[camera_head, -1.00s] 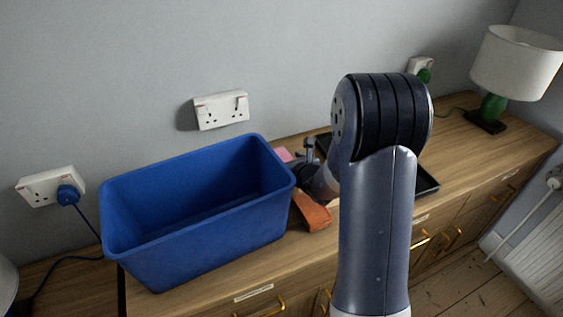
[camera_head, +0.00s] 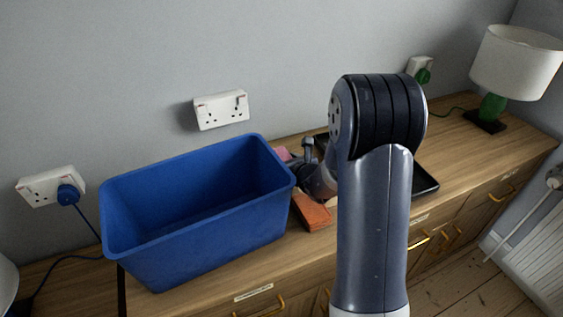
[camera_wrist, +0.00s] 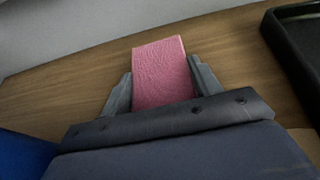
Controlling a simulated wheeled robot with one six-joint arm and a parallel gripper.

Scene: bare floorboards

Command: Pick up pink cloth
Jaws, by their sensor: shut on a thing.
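The pink cloth (camera_wrist: 162,75) shows in the wrist view as a folded, textured block between my gripper's two fingers. A small part of the pink cloth (camera_head: 282,153) shows in the head view, just right of the blue bin's back corner. My gripper (camera_wrist: 160,92) is shut on the cloth, with one finger against each side. In the head view my arm hides most of the gripper. I cannot tell whether the cloth is clear of the wooden top.
A blue bin (camera_head: 195,255) stands left of my gripper, close to it. An orange-brown block (camera_head: 313,212) lies between bin and arm. A black tray (camera_head: 426,183) lies behind my arm, to the right. A lamp (camera_head: 514,62) stands at the far right.

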